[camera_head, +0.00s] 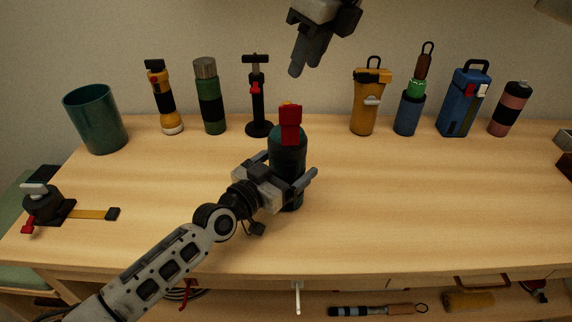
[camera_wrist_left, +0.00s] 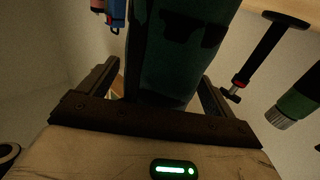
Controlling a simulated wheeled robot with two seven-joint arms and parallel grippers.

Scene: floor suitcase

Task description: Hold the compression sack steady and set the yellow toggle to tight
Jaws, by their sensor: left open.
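A dark green and black upright cylinder with a red top piece (camera_head: 288,150) stands on the table near the middle; I cannot tell for sure that it is the compression sack. My left gripper (camera_head: 289,172) is open, with its fingers on either side of this cylinder, low on its body. In the left wrist view the dark teal body (camera_wrist_left: 170,60) stands between the two open fingers (camera_wrist_left: 158,85); contact is unclear.
Along the back stand a teal cup (camera_head: 95,118), a yellow-black flashlight (camera_head: 163,100), a green flask (camera_head: 209,95), a black stand (camera_head: 257,95), a yellow jug (camera_head: 365,105), a blue jug (camera_head: 463,105) and more bottles. A black strap device (camera_head: 45,205) lies left. The right front is clear.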

